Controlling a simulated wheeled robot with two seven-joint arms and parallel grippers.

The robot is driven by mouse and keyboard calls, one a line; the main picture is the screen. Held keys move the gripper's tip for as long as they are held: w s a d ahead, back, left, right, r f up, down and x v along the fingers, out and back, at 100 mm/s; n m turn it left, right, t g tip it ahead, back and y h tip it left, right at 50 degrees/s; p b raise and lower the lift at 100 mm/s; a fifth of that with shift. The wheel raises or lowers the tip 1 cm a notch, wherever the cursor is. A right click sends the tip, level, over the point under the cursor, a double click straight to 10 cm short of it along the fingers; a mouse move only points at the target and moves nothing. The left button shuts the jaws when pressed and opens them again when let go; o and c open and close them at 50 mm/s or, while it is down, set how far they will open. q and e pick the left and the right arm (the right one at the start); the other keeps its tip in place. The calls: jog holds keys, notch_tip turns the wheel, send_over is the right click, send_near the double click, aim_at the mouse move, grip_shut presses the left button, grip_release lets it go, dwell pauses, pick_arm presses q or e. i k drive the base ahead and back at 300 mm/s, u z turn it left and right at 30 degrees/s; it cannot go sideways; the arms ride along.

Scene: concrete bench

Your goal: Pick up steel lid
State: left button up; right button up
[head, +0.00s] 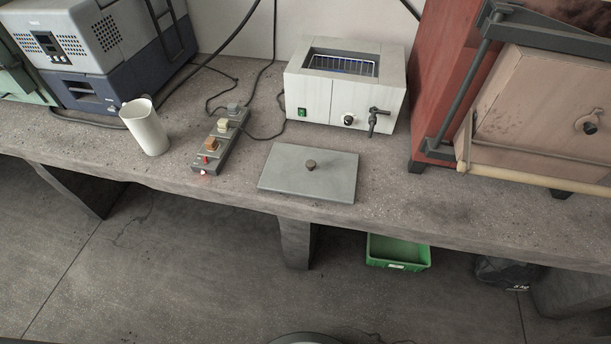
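The steel lid (285,174) is a flat grey rectangular plate with a small dark round knob (310,165) at its middle. It lies flat on the concrete bench, close to the front edge, in front of the white water bath (313,95). The bath is open at the top and shows a wire rack inside. It has a green switch, a dial and a tap on its front. Neither of my grippers is in the head view.
Left of the lid lies a power strip (232,140) with plugs and cables. A white cup (147,130) stands farther left. A red and beige furnace (540,105) stands right. A green bin (398,252) is on the floor. The bench (400,200) right of the lid is clear.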

aim_at(311, 168)
jog(key=u, duration=1.75)
jog(key=i, duration=1.7)
jog(key=z, duration=1.6)
